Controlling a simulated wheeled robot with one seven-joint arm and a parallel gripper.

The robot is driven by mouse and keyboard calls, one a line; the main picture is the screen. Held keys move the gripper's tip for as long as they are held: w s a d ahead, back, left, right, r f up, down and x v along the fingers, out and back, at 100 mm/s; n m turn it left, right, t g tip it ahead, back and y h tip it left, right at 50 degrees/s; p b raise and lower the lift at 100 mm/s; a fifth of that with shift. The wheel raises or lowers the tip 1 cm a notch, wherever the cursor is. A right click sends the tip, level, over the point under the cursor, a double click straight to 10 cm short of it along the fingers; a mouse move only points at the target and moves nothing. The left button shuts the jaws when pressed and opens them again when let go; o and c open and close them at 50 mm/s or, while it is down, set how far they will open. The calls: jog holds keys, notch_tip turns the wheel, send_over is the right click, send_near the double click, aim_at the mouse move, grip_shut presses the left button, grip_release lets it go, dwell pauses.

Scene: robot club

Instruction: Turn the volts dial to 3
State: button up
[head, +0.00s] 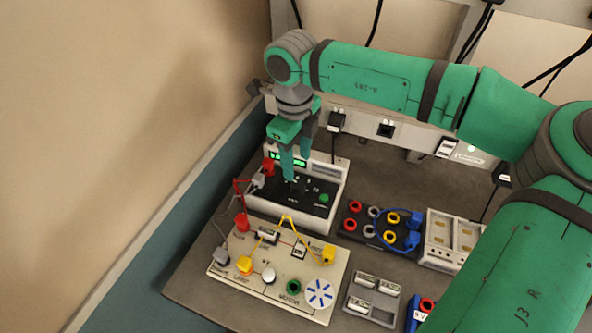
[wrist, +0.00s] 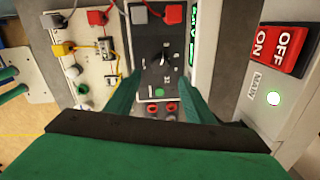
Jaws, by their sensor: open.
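The power supply (head: 258,208) is a pale box with a black sloped panel and a lit green display (head: 287,157). The volts dial is most likely the dark knob (wrist: 165,56) with a pale pointer mark on the black panel (wrist: 150,78) in the wrist view; its label and scale are too small to read. My gripper (head: 294,173) points down over the panel and hides part of it in the head view. In the wrist view, my gripper (wrist: 157,82) is open, its green fingers apart on either side of the panel, with nothing between them. Contact with the knob cannot be told.
A cream circuit board (head: 265,272) with yellow leads lies in front of the supply. Red and grey plugs (head: 268,167) sit at the panel's left. A dark socket block (head: 352,222) stands to the right. A red ON/OFF switch (wrist: 281,48) is on the wall strip.

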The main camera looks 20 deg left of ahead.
jog(key=shift+s+r, duration=0.15)
jog(key=shift+r, duration=1.15)
